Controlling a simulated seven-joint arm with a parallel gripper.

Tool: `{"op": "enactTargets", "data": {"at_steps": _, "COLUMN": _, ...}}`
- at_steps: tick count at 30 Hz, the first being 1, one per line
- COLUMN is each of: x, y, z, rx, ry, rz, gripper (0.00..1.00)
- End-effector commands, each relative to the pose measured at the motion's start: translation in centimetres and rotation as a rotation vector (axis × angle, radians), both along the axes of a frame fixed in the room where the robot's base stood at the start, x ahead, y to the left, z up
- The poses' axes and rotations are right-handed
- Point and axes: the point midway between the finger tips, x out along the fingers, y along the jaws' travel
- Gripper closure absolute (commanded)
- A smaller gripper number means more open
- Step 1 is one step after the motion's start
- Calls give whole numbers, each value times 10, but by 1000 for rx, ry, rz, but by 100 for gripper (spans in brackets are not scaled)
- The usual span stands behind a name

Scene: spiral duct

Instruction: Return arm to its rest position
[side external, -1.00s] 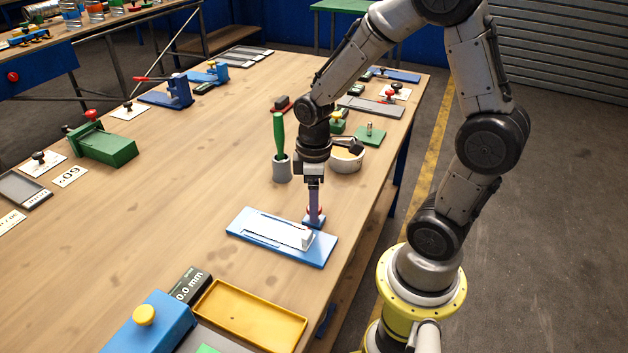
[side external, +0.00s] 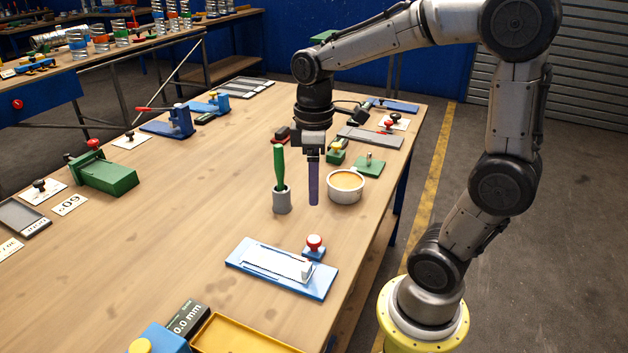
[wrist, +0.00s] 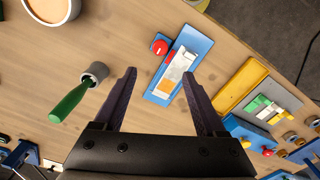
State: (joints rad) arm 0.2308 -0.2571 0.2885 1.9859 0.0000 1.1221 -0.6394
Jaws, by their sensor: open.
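My gripper (side external: 314,180) hangs above the table, pointing down, between the green-handled brush cup and the white bowl in the side view. In the wrist view its two dark fingers (wrist: 160,105) are spread wide with nothing between them. The blue plate with a white insert (side external: 262,262) lies on the table below and in front of the gripper. A small red-knobbed blue piece (side external: 314,247) stands at the plate's back right corner. The plate also shows beyond the fingertips in the wrist view (wrist: 203,47).
A grey cup (side external: 282,201) holding a green-handled tool (side external: 279,165) stands close left of the gripper. A white bowl with tan contents (side external: 345,188) is close right. A yellow tray (side external: 240,335) lies at the front. The table's middle left is clear.

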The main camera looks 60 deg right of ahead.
Motion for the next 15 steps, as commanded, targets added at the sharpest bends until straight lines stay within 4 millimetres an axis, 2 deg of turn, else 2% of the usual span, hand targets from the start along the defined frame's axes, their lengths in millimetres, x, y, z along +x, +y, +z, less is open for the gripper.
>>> {"op": "enactTargets", "data": {"at_steps": 5, "x": 0, "y": 1, "z": 0, "rx": 0, "ry": 0, "rz": 2, "gripper": 27}}
{"op": "enactTargets", "data": {"at_steps": 9, "x": -3, "y": 11, "z": 16, "rx": -12, "ry": -58, "rz": 39, "gripper": 27}}
{"op": "enactTargets", "data": {"at_steps": 11, "x": -12, "y": 20, "z": 27, "rx": -21, "ry": -105, "rz": 64, "gripper": 27}}
{"op": "enactTargets", "data": {"at_steps": 15, "x": -45, "y": 42, "z": 45, "rx": -27, "ry": -258, "rz": 38, "gripper": 27}}
